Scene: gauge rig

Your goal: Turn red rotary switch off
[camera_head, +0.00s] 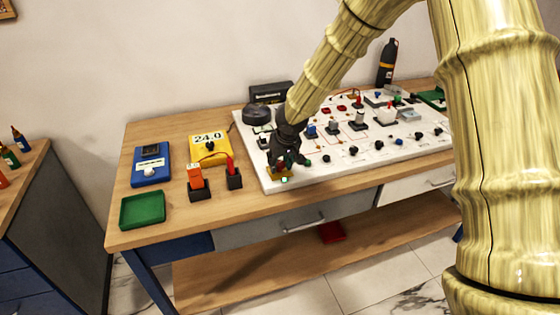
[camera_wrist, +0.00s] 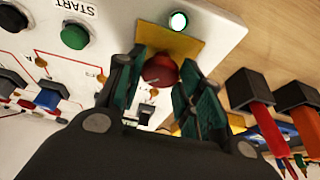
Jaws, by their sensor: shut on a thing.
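The red rotary switch (camera_wrist: 160,70) sits on a yellow plate (camera_wrist: 168,40) at a corner of the white panel. My gripper (camera_wrist: 161,78) is shut on the red knob, with a green-padded finger on each side of it in the wrist view. In the head view my gripper (camera_head: 284,160) is at the panel's front left corner and hides most of the knob. The yellow plate shows just below it (camera_head: 281,175). A lit white-green lamp (camera_wrist: 179,21) is beside the plate. The knob's pointing direction cannot be made out.
A green START button (camera_wrist: 75,37) and blue and dark switches are on the white panel (camera_head: 320,174) nearby. Red and orange tools in black holders (camera_head: 234,180) stand left of the panel. A yellow meter (camera_head: 209,149), blue device (camera_head: 151,164) and green tray (camera_head: 142,209) are farther left.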

